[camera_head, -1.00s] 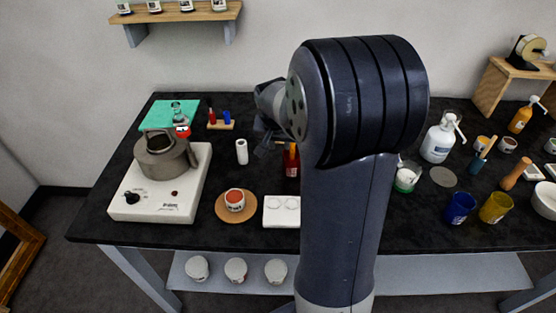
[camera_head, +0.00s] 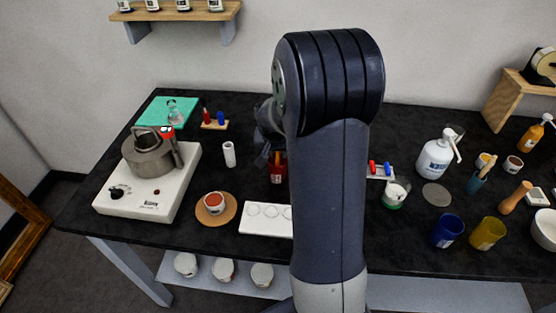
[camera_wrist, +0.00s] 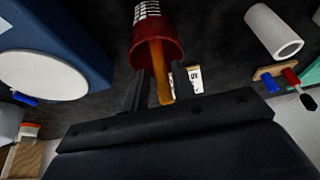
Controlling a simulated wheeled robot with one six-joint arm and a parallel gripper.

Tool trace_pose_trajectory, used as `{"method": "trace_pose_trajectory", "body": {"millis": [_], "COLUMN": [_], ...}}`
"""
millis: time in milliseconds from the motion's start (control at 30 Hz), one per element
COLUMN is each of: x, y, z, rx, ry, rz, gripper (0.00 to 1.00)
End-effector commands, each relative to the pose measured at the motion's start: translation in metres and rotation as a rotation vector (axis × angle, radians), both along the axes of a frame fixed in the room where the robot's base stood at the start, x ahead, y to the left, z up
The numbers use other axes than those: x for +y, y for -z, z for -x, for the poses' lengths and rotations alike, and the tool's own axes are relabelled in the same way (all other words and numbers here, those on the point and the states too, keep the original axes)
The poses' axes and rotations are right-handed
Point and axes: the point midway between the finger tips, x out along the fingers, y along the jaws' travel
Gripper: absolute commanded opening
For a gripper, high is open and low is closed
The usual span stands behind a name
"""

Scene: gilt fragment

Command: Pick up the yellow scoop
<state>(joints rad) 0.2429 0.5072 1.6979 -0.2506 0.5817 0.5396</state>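A yellow-orange handle, which looks like that of the yellow scoop (camera_wrist: 160,75), sticks out of a red cup (camera_wrist: 153,28) in the wrist view. The scoop's other end is hidden inside the cup. My gripper (camera_wrist: 158,78) is open, with one dark finger on each side of the handle and its tips close to the cup's rim. I cannot tell whether either finger touches the handle. In the head view the red cup (camera_head: 278,176) stands on the black table, just left of my arm. My gripper (camera_head: 264,156) is partly hidden there, beside the handle.
Near the cup are a white roll (camera_head: 229,154), a white tray with round wells (camera_head: 262,219) and a cork mat (camera_head: 224,218). A kettle (camera_head: 150,153) stands on a hotplate (camera_head: 140,207) at left. A blue cup (camera_head: 447,230) and a white pump bottle (camera_head: 434,158) stand right of my arm.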

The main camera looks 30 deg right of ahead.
Motion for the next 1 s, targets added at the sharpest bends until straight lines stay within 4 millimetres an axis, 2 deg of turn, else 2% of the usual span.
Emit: {"method": "trace_pose_trajectory", "body": {"millis": [67, 400, 767, 867, 1000], "x": [0.000, 0.000, 0.000, 0.000, 0.000], "y": [0.000, 0.000, -0.004, -0.016, -0.044], "z": [0.000, 0.000, 0.000, -0.001, -0.001], "rx": [0.000, 0.000, -0.002, -0.005, -0.006], "ry": [0.000, 0.000, 0.000, 0.000, 0.000], "rz": [0.000, 0.000, 0.000, 0.001, 0.002], "gripper": [0.25, 0.00, 0.00, 0.00, 0.00]}}
